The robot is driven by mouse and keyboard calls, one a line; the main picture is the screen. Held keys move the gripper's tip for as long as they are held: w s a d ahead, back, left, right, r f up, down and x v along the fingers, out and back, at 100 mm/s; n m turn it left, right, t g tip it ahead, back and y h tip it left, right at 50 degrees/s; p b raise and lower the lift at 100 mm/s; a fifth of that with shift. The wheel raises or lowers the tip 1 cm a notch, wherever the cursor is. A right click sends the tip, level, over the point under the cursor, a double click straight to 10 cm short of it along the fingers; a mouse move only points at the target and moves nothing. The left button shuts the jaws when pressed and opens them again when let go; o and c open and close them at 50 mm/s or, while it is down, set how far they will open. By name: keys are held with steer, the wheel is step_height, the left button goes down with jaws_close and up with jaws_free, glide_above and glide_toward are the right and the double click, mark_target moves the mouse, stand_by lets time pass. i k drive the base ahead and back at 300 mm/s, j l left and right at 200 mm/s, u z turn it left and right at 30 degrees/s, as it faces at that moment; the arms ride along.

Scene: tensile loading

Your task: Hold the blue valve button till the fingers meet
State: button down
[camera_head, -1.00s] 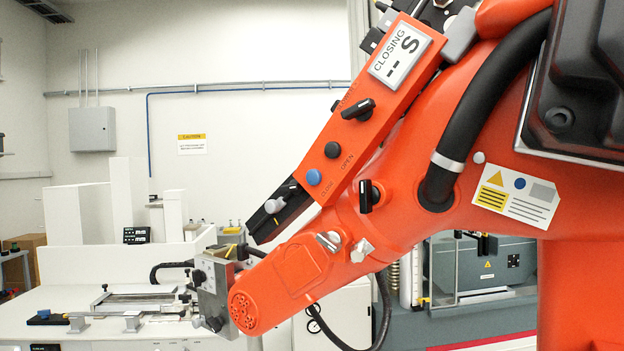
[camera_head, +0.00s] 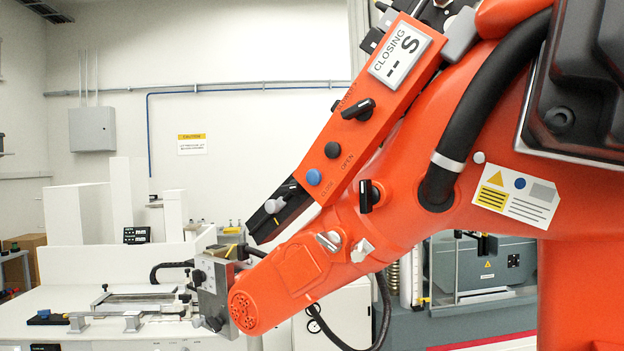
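The blue valve button (camera_head: 313,177) sits on a slanted orange control box (camera_head: 343,128), beside the word CLOSE. A black button (camera_head: 332,149) labelled OPEN is just above it. Nothing visible presses on the blue button from the front. The display plate (camera_head: 400,54) at the top of the box reads CLOSING and "--S". A metal block at the end of my orange arm looks like my gripper (camera_head: 211,288). Its fingers cannot be made out, so whether they touch is not visible.
A white bench (camera_head: 110,330) with clamps and a rail fixture (camera_head: 130,300) stands at lower left, behind the metal block. A grey testing unit (camera_head: 490,265) is at right behind the arm. A caution sign (camera_head: 192,144) hangs on the wall.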

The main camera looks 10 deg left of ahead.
mark_target(313, 177)
steer(key=i+j+z, duration=0.3)
steer(key=i+j, duration=0.25)
steer(key=i+j+z, duration=0.35)
steer(key=i+j, duration=0.35)
